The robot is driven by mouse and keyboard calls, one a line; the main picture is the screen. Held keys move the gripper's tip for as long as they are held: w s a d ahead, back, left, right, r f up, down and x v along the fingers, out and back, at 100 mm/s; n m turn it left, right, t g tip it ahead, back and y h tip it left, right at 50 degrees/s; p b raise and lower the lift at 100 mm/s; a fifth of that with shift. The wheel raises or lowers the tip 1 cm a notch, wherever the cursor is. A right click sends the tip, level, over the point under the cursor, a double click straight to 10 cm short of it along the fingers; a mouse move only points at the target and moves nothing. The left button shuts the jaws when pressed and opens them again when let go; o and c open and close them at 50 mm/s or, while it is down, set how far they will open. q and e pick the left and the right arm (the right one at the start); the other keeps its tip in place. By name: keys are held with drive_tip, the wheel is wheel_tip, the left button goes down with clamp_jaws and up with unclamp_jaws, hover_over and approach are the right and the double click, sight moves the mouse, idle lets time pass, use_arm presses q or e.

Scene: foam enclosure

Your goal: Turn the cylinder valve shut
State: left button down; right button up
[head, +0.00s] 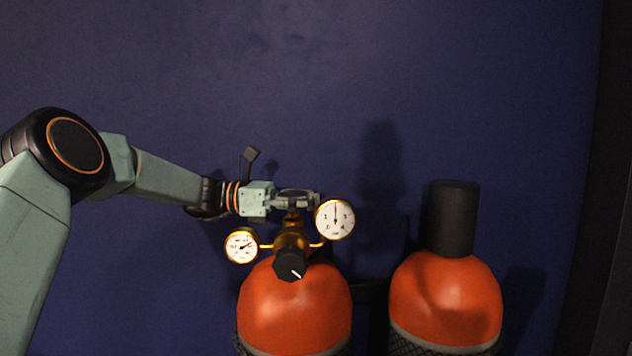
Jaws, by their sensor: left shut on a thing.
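The brass valve body (291,238) stands on top of the left orange cylinder (296,306). My left gripper (306,199) reaches in from the left and is shut on the valve handwheel at the top of the valve body. The fingers hide most of the handwheel. A black knob with a white mark (289,265) faces me on the front of the brass body. A small dial gauge (241,246) sits to the left and a larger one (335,219) to the right, close to the fingertips. My right gripper is out of view.
A second orange cylinder (445,298) with a black cap (453,218) stands to the right. A dark bracket (370,294) lies between the cylinders. The dark blue wall (300,80) is close behind; the space above is clear.

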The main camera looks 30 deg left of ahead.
use_arm(q)
drive_tip(key=shift+s+m+g+h+p, duration=0.25)
drive_tip(key=shift+m+g, duration=0.35)
drive_tip(key=shift+g, duration=0.35)
drive_tip(key=shift+s+m+g+h+p, duration=0.25)
drive_tip(key=shift+m+g, duration=0.35)
drive_tip(key=shift+g, duration=0.3)
drive_tip(key=shift+s+m+g+h+p, duration=0.15)
drive_tip(key=shift+m+g+h+p, duration=0.15)
drive_tip(key=shift+m+g, duration=0.5)
drive_tip(key=shift+s+r+g, duration=0.1)
drive_tip(key=shift+g, duration=0.45)
drive_tip(key=c, duration=1.3)
unclamp_jaws()
drive_tip(key=o, duration=0.4)
drive_tip(key=shift+a, duration=0.25)
drive_tip(key=shift+o, duration=0.2)
drive_tip(key=shift+d, duration=0.15)
drive_tip(key=shift+d, duration=0.15)
